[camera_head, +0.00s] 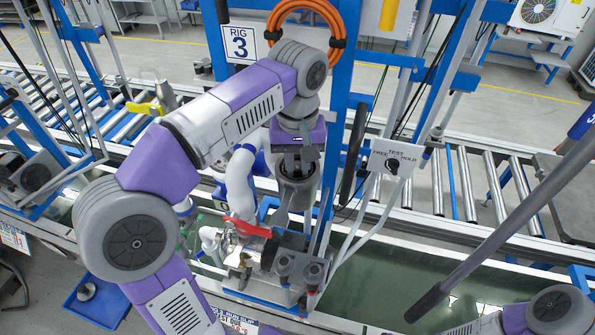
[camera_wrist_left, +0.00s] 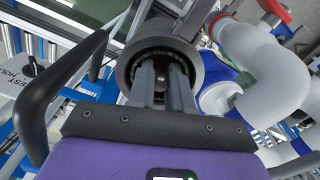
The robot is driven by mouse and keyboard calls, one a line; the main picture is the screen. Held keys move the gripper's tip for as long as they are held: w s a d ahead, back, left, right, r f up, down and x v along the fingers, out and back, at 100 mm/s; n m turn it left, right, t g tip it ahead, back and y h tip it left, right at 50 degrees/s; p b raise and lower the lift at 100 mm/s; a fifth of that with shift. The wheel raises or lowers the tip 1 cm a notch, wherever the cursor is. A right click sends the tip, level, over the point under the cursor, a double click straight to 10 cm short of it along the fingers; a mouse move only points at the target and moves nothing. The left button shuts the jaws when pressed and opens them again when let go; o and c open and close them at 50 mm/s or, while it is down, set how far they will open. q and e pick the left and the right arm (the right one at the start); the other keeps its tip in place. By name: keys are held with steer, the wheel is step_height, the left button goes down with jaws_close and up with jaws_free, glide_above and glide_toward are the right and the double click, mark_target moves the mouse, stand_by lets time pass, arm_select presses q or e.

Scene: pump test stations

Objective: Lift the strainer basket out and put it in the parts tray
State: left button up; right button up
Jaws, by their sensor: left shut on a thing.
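The strainer housing (camera_head: 298,190) is a grey open-topped cylinder on the pump rig, below my left gripper (camera_head: 297,165). In the left wrist view the housing mouth (camera_wrist_left: 207,62) is a wide dark ring around the two fingertips of my left gripper (camera_wrist_left: 160,78). The gripper points down into the mouth and is shut on the strainer basket, whose dark rim (camera_wrist_left: 128,68) shows inside the ring. Most of the basket is hidden by the fingers and housing. The parts tray (camera_head: 113,310) is blue and lies low at the lower left. My right gripper is not in view.
White pipes (camera_head: 240,180) and a red valve handle (camera_head: 248,228) stand close beside the housing. A test/hold switch box (camera_head: 394,158) is to the right. A round metal part (camera_head: 86,291) lies in the tray. A long grey bar (camera_head: 500,232) crosses the right side.

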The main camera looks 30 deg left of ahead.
mark_target(298, 163)
arm_select(q)
step_height(298, 163, up, 9)
steer(key=shift+f+p, duration=0.15)
steer(key=shift+p, duration=0.85)
steer(key=w+d, duration=0.1)
steer(key=d, duration=1.7)
steer(key=shift+w, duration=0.2)
steer(key=s+d+r+p, duration=0.1)
steer(key=s+r, duration=0.4)
steer(key=s, duration=0.7)
steer(key=shift+d+p, duration=0.25)
steer(key=shift+p, duration=0.2)
